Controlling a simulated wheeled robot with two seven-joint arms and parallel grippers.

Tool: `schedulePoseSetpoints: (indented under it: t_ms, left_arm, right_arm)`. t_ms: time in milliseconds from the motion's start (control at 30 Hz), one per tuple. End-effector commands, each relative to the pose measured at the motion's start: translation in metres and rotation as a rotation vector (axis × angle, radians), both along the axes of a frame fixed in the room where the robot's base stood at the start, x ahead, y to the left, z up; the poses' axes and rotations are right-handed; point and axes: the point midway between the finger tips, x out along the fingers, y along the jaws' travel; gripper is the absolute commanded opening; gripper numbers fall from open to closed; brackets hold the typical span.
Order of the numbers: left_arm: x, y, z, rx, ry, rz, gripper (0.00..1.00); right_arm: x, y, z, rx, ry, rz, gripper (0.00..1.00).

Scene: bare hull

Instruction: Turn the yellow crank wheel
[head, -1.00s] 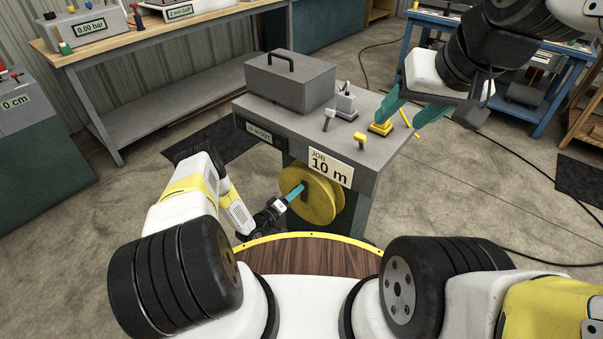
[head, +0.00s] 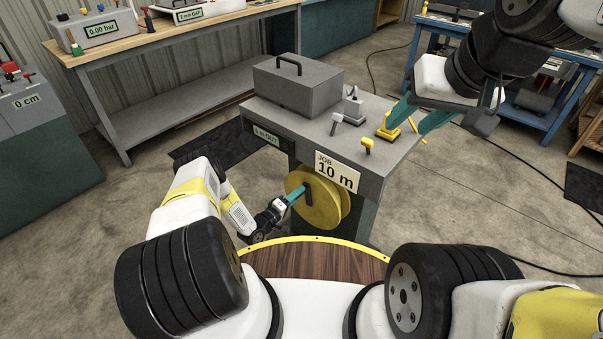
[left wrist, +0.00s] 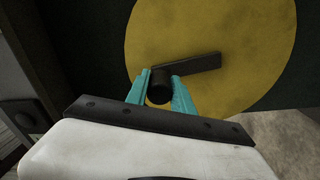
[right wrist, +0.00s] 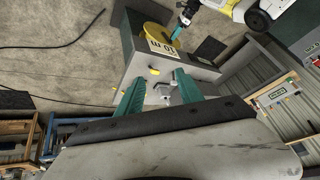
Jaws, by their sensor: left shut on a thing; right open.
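The yellow crank wheel (head: 326,208) sits on the front of a grey bench, below the "JOB 10 m" sign (head: 338,172). It fills much of the left wrist view (left wrist: 230,30). A dark crank arm (left wrist: 195,63) lies across its face, with a round dark handle (left wrist: 159,90) at its left end. My left gripper (head: 297,193) is shut on this handle, one teal finger on each side in the left wrist view (left wrist: 160,82). My right gripper (head: 417,119) is open above the bench's right end, its fingers apart in the right wrist view (right wrist: 159,88).
A readout marked OUT (head: 266,137) is too small to read surely. A wooden workbench (head: 130,40) stands behind. A cable crosses the floor at right.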

Motion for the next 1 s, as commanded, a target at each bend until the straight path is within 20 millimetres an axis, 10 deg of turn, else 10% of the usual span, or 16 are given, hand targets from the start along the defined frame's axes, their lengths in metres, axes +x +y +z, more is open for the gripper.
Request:
schedulePoseSetpoints:
  t_ms: [200,567,1000]
  left_arm:
    - [-0.001,0.001,-0.002,0.002,0.001,0.002,0.00]
    - [-0.001,0.002,-0.002,0.003,0.002,0.002,0.00]
    - [-0.001,0.002,-0.002,0.003,0.002,0.002,0.00]
  right_arm:
    - [0.026,0.009,-0.005,0.012,0.000,-0.010,0.00]
    - [0.134,0.060,-0.048,0.101,-0.023,-0.066,0.00]
    - [0.231,0.143,-0.151,0.269,-0.031,-0.156,0.00]
